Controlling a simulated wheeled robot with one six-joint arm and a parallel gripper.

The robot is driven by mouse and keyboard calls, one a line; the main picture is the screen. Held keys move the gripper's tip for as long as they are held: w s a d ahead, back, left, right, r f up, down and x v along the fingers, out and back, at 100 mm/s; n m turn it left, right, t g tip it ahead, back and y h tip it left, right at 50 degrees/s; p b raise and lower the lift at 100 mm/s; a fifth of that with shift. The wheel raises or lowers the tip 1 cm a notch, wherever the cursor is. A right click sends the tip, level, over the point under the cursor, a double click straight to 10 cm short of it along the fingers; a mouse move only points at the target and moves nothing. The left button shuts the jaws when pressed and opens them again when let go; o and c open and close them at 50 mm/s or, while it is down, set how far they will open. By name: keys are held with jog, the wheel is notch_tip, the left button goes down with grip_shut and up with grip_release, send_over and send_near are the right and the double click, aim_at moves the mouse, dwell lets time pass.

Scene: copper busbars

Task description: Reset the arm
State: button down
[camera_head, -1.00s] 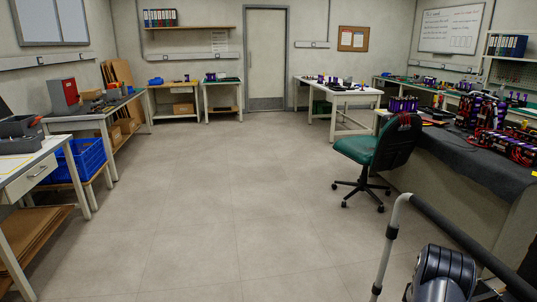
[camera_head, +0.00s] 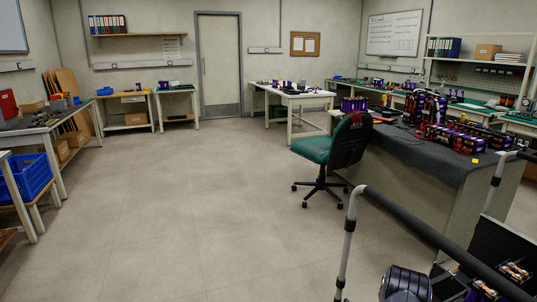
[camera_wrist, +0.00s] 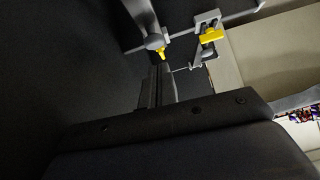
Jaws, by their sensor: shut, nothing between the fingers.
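In the wrist view my gripper (camera_wrist: 160,75) shows as a narrow dark pair of fingers, shut and empty, reaching out from a black body with screws. Just past it are two grey clamp-like fittings with yellow parts (camera_wrist: 211,36), against a dark surface. I cannot tell whether the fingers touch them. In the head view a dark rounded joint of my arm (camera_head: 405,285) is at the bottom right. The gripper itself does not show there.
A grey and black rail (camera_head: 347,245) and a dark bin with copper-coloured pieces (camera_head: 514,271) are close at the bottom right. A green chair (camera_head: 335,145) stands by a dark-topped bench (camera_head: 440,150) with purple and black units. The floor (camera_head: 190,220) at middle and left is clear.

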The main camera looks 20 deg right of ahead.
dwell(0.3)
jog(key=p+v, duration=0.3)
jog(key=v, duration=0.8)
jog(key=b+x, duration=0.2)
jog(key=x, duration=0.9)
jog(key=shift+f+b, duration=0.2)
jog(key=shift+b, duration=0.75)
jog(key=s+a+r+h+b, duration=0.1)
jog(key=a+r+h+b, duration=0.3)
jog(key=a+r, duration=0.9)
jog(key=shift+s+a+t+b, duration=0.35)
jog(key=shift+a+b, duration=0.25)
jog(key=shift+b, duration=1.15)
